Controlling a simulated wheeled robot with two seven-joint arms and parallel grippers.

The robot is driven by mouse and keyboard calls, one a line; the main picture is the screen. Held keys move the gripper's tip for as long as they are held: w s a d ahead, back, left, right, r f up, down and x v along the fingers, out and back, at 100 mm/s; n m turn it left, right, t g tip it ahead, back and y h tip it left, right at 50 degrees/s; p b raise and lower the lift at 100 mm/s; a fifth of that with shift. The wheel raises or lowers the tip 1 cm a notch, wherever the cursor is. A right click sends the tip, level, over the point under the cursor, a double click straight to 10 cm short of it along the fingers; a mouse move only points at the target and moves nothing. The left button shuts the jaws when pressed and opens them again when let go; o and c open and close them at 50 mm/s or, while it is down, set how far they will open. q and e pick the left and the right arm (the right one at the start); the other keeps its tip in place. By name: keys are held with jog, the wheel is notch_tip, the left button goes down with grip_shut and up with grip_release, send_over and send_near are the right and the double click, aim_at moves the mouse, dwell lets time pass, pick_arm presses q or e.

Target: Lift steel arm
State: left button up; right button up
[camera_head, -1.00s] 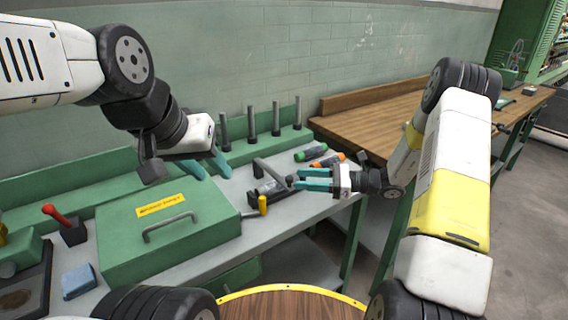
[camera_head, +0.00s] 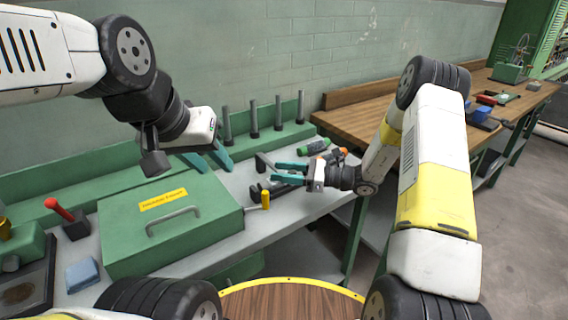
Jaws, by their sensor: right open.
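The grey steel arm (camera_head: 262,162) shows on the bench just left of my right gripper's fingertips. It belongs to a small dark fixture with a yellow handle (camera_head: 265,200). My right gripper (camera_head: 275,173) is open, its two teal fingers pointing left over the fixture. The fingers cover part of the arm, and I cannot tell whether they touch it. My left gripper (camera_head: 217,168) hangs above the back of the bench, behind the green box, with its teal fingers apart and nothing seen between them.
A green lidded box (camera_head: 170,222) with a handle stands left of the fixture. Several upright grey posts (camera_head: 253,118) line the back. A green-handled tool (camera_head: 314,147) lies behind my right gripper. A red-handled lever (camera_head: 68,216) and blue block (camera_head: 82,273) are at left.

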grip_shut()
dwell(1.3)
